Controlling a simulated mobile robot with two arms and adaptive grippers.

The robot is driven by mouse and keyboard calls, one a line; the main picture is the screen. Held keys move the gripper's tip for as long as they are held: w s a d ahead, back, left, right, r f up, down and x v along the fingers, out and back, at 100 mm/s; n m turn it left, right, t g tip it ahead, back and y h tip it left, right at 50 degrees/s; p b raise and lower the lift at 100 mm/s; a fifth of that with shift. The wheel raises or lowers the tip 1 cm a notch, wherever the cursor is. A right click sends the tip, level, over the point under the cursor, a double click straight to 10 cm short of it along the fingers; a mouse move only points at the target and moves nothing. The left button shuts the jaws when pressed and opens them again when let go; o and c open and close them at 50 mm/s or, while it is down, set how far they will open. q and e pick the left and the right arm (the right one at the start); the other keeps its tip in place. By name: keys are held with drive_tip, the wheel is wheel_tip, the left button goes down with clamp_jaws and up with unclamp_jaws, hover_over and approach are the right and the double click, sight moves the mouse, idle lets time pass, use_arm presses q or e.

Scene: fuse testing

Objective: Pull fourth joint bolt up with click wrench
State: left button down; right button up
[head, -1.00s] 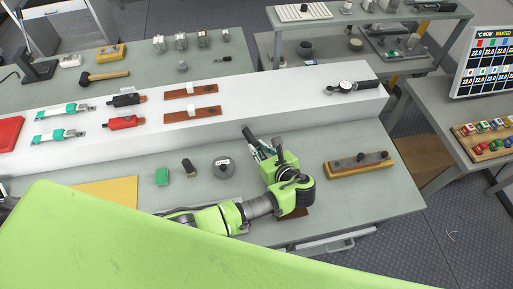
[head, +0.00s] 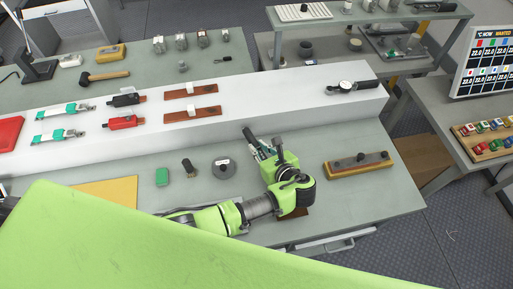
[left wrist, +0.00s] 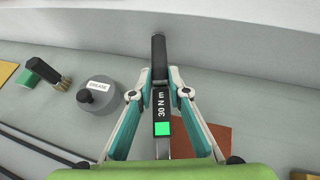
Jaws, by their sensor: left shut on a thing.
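My left gripper (head: 262,150) is shut on the click wrench (left wrist: 160,112), a dark tool with a "30 N m" label and a green square. In the left wrist view the fingers of the left gripper (left wrist: 160,94) close on both sides of the wrench, and its dark handle end points away towards the white raised step. The handle end of the wrench also shows in the head view (head: 249,137). I cannot tell which bolt is the fourth joint bolt. My right gripper is out of view.
A grease tin (head: 223,168), a brush (head: 189,167) and a green block (head: 162,177) stand left of the gripper. A wood-and-metal bar (head: 358,165) with a black knob lies right. A dial wrench (head: 352,87) lies on the white step (head: 290,95).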

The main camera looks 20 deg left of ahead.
sight(259, 150)
use_arm(q)
drive_tip(key=shift+d+r, duration=0.2)
drive_tip(key=shift+r, duration=0.1)
drive_tip(key=shift+s+r, duration=0.1)
drive_tip(key=shift+r, duration=0.95)
drive_tip(key=shift+a+r, duration=0.15)
drive_tip(key=shift+r, duration=1.3)
